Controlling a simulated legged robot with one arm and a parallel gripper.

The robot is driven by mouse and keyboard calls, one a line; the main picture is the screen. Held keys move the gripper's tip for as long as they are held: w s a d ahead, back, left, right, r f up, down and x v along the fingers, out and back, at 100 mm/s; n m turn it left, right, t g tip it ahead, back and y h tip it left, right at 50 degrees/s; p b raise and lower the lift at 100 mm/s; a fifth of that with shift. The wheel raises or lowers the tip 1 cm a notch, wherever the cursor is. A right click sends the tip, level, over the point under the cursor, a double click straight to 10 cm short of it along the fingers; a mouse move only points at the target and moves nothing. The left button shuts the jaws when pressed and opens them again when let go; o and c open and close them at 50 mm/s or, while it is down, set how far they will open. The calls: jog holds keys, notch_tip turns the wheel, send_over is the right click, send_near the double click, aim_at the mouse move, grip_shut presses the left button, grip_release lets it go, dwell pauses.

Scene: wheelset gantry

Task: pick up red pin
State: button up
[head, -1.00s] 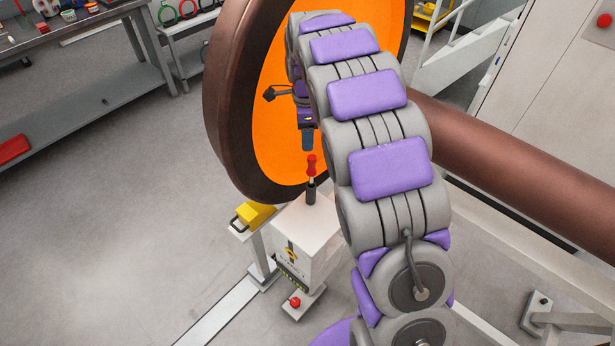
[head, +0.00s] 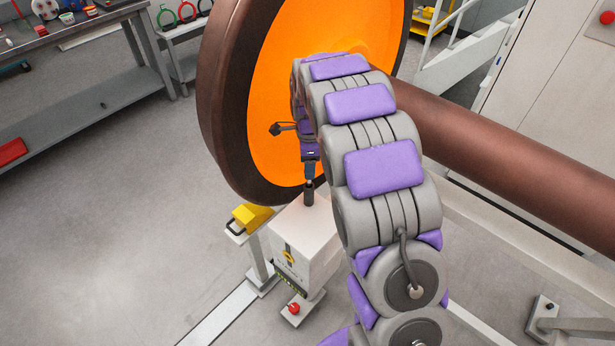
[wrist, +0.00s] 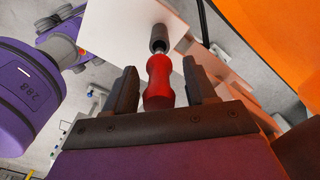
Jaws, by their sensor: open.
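The red pin (wrist: 160,82) shows in the wrist view as a red handle with a thin metal shank. Its shank end is in a dark round holder (head: 308,192) on top of a white box (head: 305,228). My gripper (wrist: 160,85) is open, with one dark finger on each side of the red handle. The handle lies between the fingers, with a gap visible on both sides. In the head view my gripper (head: 309,170) is right above the holder and hides the red pin.
A large orange-faced brown wheel (head: 240,100) stands close behind my gripper, with its brown axle (head: 510,150) running right. A yellow block (head: 252,216) sits left of the white box. A workbench (head: 80,60) is at the back left. The floor at left is clear.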

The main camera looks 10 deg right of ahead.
jog(key=shift+d, duration=0.4)
jog(key=shift+c, duration=0.6)
jog(key=shift+a, duration=0.55)
jog(key=c, duration=0.5)
jog(key=shift+a, duration=0.1)
jog(key=shift+c, duration=1.2)
jog(key=shift+d, duration=0.45)
jog(key=shift+c, duration=0.4)
notch_tip(320, 180, up, 30)
jog(key=p, duration=1.1)
jog(key=shift+a+f+p, duration=0.2)
jog(key=shift+p, duration=0.15)
jog(key=shift+f, duration=0.1)
